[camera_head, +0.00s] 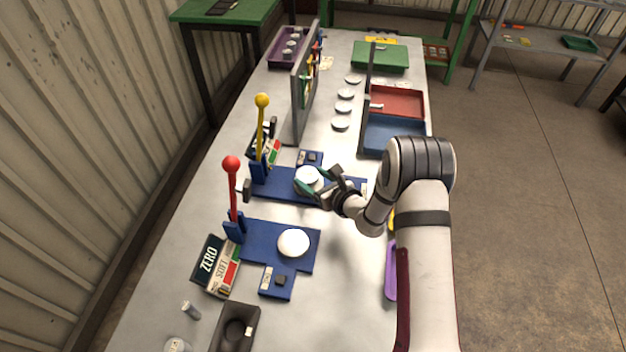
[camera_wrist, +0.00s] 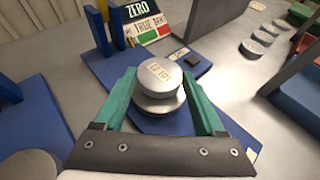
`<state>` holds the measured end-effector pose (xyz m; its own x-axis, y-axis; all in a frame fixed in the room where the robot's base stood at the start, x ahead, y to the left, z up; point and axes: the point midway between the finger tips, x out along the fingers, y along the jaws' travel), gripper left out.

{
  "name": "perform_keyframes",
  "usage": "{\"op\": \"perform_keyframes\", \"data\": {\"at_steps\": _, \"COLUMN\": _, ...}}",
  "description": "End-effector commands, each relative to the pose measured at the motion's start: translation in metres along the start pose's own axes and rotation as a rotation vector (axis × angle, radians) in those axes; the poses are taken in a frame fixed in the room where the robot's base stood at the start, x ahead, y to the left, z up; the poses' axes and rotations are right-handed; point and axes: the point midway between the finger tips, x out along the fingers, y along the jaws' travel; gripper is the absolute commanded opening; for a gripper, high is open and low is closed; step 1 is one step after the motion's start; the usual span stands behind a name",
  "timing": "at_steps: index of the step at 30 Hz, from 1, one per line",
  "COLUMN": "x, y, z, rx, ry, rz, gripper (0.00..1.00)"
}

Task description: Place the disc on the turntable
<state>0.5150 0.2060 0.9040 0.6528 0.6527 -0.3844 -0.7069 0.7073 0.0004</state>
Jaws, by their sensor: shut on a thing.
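The disc (camera_wrist: 158,74), silver with lettering on its top, sits between the green fingertips of my gripper (camera_wrist: 158,82). My gripper is shut on it. A pale round turntable (camera_wrist: 160,104) on a blue base (camera_wrist: 100,68) shows directly under the disc; I cannot tell whether the two touch. In the head view the disc (camera_head: 308,174) is over the farther blue base (camera_head: 277,184), with my gripper (camera_head: 318,187) at its right side. A second white turntable (camera_head: 293,242) on the nearer blue base (camera_head: 262,232) is bare.
A yellow-knobbed lever (camera_head: 262,101) and a red-knobbed lever (camera_head: 231,164) stand at the bases' left. Several silver discs (camera_head: 344,94) lie in a row farther back. Red (camera_head: 397,102) and blue (camera_head: 392,135) trays and a grey upright panel (camera_head: 303,90) stand beyond.

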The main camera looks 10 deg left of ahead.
Motion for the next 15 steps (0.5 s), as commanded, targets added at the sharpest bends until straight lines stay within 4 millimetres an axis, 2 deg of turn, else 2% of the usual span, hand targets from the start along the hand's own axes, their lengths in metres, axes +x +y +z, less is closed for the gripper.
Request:
{"op": "perform_keyframes", "data": {"at_steps": 2, "x": 0.0031, "y": -0.0004, "z": -0.0075, "rx": 0.001, "ry": -0.001, "rz": 0.000, "gripper": 0.00}}
{"op": "perform_keyframes", "data": {"at_steps": 11, "x": 0.0038, "y": -0.0006, "z": -0.0090, "rx": 0.000, "ry": -0.003, "rz": 0.000, "gripper": 0.00}}
{"op": "perform_keyframes", "data": {"at_steps": 12, "x": 0.0041, "y": -0.0004, "z": -0.0103, "rx": 0.000, "ry": -0.001, "rz": 0.000, "gripper": 0.74}}
{"op": "perform_keyframes", "data": {"at_steps": 15, "x": 0.0039, "y": -0.0004, "z": -0.0099, "rx": -0.001, "ry": -0.002, "rz": 0.000, "gripper": 0.92}}
